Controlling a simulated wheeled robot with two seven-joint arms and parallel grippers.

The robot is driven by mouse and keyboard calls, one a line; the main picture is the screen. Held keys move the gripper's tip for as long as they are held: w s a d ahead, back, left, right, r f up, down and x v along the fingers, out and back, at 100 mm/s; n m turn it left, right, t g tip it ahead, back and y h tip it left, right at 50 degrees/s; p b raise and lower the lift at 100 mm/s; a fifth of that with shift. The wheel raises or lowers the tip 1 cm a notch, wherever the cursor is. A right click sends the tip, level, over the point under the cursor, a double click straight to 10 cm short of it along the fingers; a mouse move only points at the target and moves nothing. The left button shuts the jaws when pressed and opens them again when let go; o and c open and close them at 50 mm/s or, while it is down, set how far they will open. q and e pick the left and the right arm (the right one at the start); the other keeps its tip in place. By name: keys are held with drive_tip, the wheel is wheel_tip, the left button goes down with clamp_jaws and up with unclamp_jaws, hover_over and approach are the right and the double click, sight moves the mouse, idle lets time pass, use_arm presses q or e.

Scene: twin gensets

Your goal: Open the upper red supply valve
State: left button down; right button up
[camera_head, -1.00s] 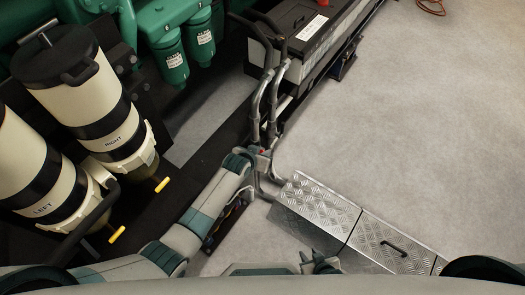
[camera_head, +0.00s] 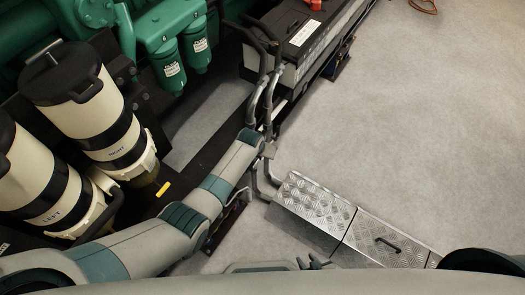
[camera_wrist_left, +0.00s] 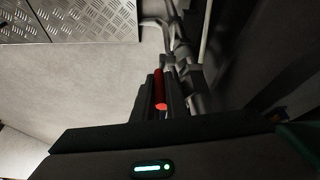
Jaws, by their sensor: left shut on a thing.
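A red valve handle (camera_wrist_left: 159,88) shows in the left wrist view as a short red bar with a brighter red end. My left gripper (camera_wrist_left: 162,94) is shut on it, with a dark finger on each side. Grey pipes (camera_wrist_left: 182,48) run just beyond the fingertips. In the head view my left arm reaches from the lower left to the pipes (camera_head: 268,100), and its wrist hides the handle and the left fingers. The valve body cannot be made out. My right gripper (camera_head: 317,262) shows only as small dark tips at the bottom edge, apart from the pipes.
Two cream canisters marked LEFT (camera_head: 36,178) and RIGHT (camera_head: 95,115) stand at the left. Green filters (camera_head: 168,68) are behind them. A black battery box (camera_head: 300,35) is beyond the pipes. A tread-plate step (camera_head: 312,203) lies at the lower middle. The floor at right is clear.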

use_arm(q)
drive_tip(key=c, duration=1.8)
unclamp_jaws()
drive_tip(key=shift+o, duration=0.2)
use_arm(e)
drive_tip(key=shift+r, duration=0.1)
